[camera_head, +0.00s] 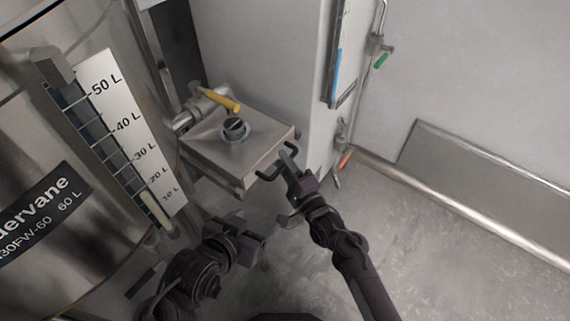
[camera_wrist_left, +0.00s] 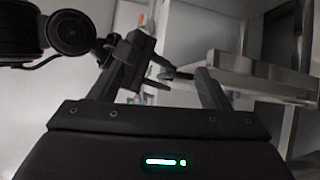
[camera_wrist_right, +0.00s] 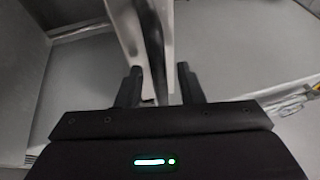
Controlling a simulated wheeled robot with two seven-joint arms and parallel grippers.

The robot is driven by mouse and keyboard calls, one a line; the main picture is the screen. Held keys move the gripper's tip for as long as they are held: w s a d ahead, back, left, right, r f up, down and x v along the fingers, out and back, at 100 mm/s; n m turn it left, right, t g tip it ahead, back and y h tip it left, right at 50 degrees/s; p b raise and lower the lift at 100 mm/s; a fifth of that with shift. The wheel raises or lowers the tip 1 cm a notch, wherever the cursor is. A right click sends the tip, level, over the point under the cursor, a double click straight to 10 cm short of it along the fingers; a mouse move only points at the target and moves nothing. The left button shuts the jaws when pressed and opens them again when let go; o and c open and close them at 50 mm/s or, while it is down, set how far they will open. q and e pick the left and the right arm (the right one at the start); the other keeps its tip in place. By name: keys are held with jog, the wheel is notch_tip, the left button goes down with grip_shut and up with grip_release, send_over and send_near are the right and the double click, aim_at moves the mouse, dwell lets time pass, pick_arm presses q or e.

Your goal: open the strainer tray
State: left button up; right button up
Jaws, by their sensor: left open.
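The strainer tray (camera_head: 221,157) is a square metal box with a dark round knob (camera_head: 235,129) on its lid, beside the big steel tank. A dark bar handle (camera_head: 267,177) sticks out from its front right side. My right gripper (camera_head: 286,158) is at this handle, its fingers partly apart. In the right wrist view, a thin upright dark and metallic part (camera_wrist_right: 155,50) shows between its fingers, with gaps at the sides; whether any finger touches the handle is unclear. My left gripper (camera_head: 285,224) is open and empty, lower down and apart from the tray, near my right wrist.
The steel tank (camera_head: 30,130) with its litre scale (camera_head: 125,125) fills the left. A yellow-handled valve (camera_head: 221,98) sits behind the tray. A white cabinet (camera_head: 265,50) stands behind it, with pipes to its right. Open grey floor (camera_head: 450,250) lies at the lower right.

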grip_shut()
dwell(0.4)
pick_arm(q)
jog(key=s+a+f+n+g+y+p, duration=0.1)
jog(key=s+a+f+g+y+p, duration=0.3)
jog(key=s+a+g+p, duration=0.3)
jog(key=shift+s+a+f+g+y+p, duration=0.35)
jog(key=shift+s+f+g+p, duration=0.5)
jog(key=shift+s, duration=1.05)
pick_arm(e)
jog(key=s+d, duration=1.1)
jog(key=d, duration=0.4)
jog(key=shift+d, duration=0.15)
pick_arm(q)
jog(key=shift+r, duration=0.1)
pick_arm(e)
jog(key=shift+s, duration=0.1)
grip_release()
